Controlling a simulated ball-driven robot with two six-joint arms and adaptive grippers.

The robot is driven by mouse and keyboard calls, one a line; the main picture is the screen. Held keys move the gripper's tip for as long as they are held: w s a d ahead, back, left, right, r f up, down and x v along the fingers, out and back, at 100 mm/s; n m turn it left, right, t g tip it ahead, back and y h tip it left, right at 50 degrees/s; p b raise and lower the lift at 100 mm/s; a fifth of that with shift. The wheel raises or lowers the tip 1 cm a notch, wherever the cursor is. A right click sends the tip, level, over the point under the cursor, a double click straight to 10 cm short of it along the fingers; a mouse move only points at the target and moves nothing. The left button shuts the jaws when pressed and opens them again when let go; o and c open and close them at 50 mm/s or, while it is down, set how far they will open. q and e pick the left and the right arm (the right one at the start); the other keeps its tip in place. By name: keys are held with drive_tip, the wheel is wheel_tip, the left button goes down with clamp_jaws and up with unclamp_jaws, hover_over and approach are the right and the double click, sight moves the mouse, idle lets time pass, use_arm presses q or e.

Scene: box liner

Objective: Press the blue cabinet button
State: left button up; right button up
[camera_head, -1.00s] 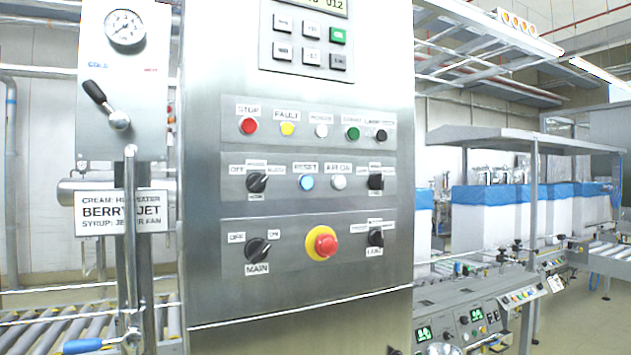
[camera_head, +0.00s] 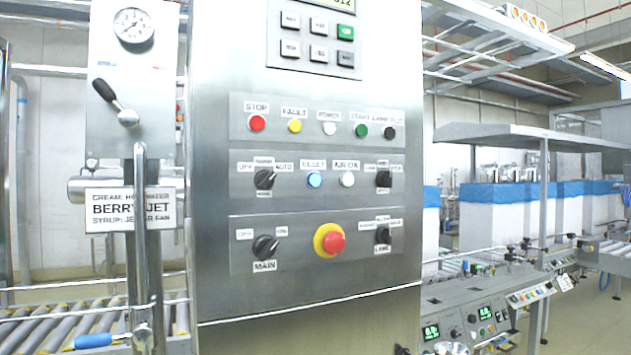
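The steel control cabinet (camera_head: 300,298) stands upright in the middle of the view, its panel facing me. The blue button (camera_head: 314,179) sits in the middle row of controls, under a label that reads RESET. A white button (camera_head: 347,179) labelled AIR ON is just to its right, and a black rotary switch (camera_head: 264,180) is to its left. Nothing covers the blue button. Neither of my grippers is in view.
A red emergency stop (camera_head: 329,240) on a yellow ring is below the blue button. The top row holds a red STOP button (camera_head: 257,123) and several others. A pipe stand with a gauge (camera_head: 134,26) is at left. Roller conveyor (camera_head: 40,325) runs behind.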

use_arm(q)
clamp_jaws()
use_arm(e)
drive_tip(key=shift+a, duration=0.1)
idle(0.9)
